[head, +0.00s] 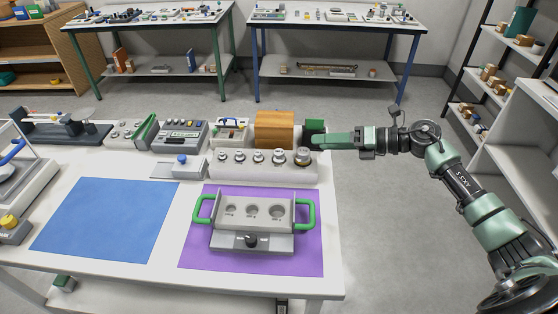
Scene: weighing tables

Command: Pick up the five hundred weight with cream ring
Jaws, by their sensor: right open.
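A row of several metal knobbed weights stands in a long white rack (262,173) near the back of the table. The rightmost weight (302,157) is the largest and has a darker, brownish tone. Its marking and any cream ring are too small to make out, so I cannot confirm that it is the five hundred weight. My right gripper (316,138) comes in from the right, just behind and above that weight. It is open, and no weight shows between its fingers. My left gripper is not in view.
A wooden block (274,129) stands close behind the rack. A grey tray with green handles (251,212) sits on a purple mat (305,255) in front. A blue mat (107,218) lies bare to the left. Instruments (180,135) line the table's back edge.

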